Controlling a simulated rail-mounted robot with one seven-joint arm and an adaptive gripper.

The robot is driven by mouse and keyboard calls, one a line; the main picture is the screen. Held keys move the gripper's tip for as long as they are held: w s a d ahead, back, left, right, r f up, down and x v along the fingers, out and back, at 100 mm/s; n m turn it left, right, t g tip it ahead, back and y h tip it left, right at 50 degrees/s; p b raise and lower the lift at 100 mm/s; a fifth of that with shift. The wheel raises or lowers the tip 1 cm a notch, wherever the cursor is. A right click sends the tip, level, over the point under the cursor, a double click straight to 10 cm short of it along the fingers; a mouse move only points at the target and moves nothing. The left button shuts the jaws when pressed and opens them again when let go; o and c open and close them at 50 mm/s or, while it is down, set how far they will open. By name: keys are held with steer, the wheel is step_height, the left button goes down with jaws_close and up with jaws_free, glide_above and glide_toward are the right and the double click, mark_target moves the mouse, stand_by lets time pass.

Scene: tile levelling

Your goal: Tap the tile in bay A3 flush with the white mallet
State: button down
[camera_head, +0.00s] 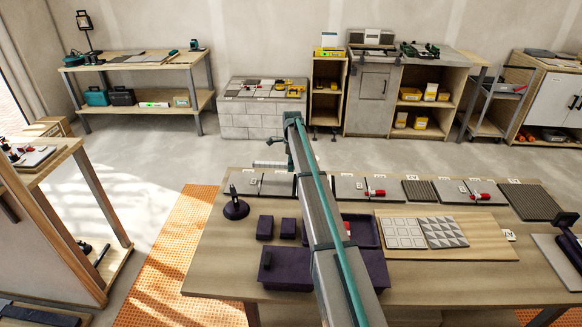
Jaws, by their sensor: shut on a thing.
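My arm runs from the bottom middle up to a teal joint, then bends down behind itself. My gripper (290,161) is mostly hidden by the arm, above the back left of the long table. A pale, light-grey bar, seemingly the head of the white mallet (268,164), juts out to its left and appears held above the table edge. A row of grey tiles in bays (350,188) lies along the table's back. Small labels stand behind them, too small to read, so I cannot tell which bay is A3 or whether its tile stands proud.
On the table (222,262) are a black suction-cup-like tool (235,208), small dark purple blocks (265,228), purple trays (287,270) and a wooden board (480,240) with patterned tiles. Red-handled tools (375,193) lie on the bay row. Floor behind is clear.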

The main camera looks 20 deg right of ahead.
steer(key=shift+r+p, duration=0.4)
steer(key=shift+r, duration=1.15)
step_height(320, 180, down, 6)
steer(key=shift+r+b, duration=0.2)
steer(key=shift+b, duration=0.65)
steer(key=shift+r+p, duration=1.05)
steer(key=shift+r, duration=1.6)
